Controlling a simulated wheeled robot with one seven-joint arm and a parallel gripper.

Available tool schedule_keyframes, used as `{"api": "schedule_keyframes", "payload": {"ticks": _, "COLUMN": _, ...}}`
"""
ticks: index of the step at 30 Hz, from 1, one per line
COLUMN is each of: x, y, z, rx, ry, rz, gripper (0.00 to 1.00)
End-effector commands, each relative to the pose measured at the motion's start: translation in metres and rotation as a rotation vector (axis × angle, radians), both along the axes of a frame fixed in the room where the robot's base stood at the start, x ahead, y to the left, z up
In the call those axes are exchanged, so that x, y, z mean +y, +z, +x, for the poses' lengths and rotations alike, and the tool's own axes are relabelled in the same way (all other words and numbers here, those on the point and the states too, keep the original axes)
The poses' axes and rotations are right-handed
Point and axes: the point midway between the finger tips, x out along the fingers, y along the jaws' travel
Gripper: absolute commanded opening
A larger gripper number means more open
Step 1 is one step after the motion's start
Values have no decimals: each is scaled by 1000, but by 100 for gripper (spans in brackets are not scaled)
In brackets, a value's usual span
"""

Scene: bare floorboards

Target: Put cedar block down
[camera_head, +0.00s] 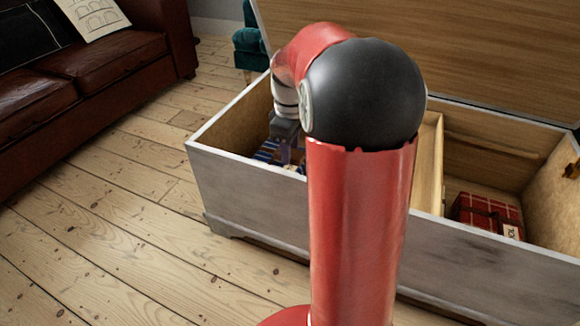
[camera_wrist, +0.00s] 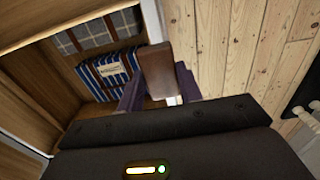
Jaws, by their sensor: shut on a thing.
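The cedar block (camera_wrist: 158,72) is a small brown block in the wrist view. My gripper (camera_wrist: 160,92) has its two purple fingers shut on it, one on each side. In the head view my gripper (camera_head: 286,150) reaches down into the left compartment of a large open chest (camera_head: 255,185). There the block cannot be made out behind the chest's front wall and my arm. In the wrist view the block overlaps the chest's pale rim, and its height above the chest floor cannot be told.
A blue striped bundle with a label (camera_wrist: 113,70) and a grey checked one (camera_wrist: 92,36) lie in the compartment beside the block. A red plaid bundle (camera_head: 487,212) lies in the right compartment, past a wooden divider (camera_head: 429,165). A leather sofa (camera_head: 90,70) stands left; floorboards between are clear.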

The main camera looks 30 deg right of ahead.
Motion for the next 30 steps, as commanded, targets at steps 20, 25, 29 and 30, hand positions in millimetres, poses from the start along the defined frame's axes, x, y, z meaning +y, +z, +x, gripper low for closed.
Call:
{"api": "schedule_keyframes", "payload": {"ticks": 20, "x": 0, "y": -50, "z": 0, "rx": -1, "ry": 0, "rz": -1, "gripper": 14}}
{"api": "schedule_keyframes", "payload": {"ticks": 25, "x": 0, "y": -54, "z": 0, "rx": 0, "ry": 0, "rz": 0, "gripper": 37}}
{"api": "schedule_keyframes", "payload": {"ticks": 29, "x": 0, "y": -53, "z": 0, "rx": 0, "ry": 0, "rz": 0, "gripper": 54}}
{"api": "schedule_keyframes", "payload": {"ticks": 30, "x": 0, "y": -53, "z": 0, "rx": 0, "ry": 0, "rz": 0, "gripper": 57}}
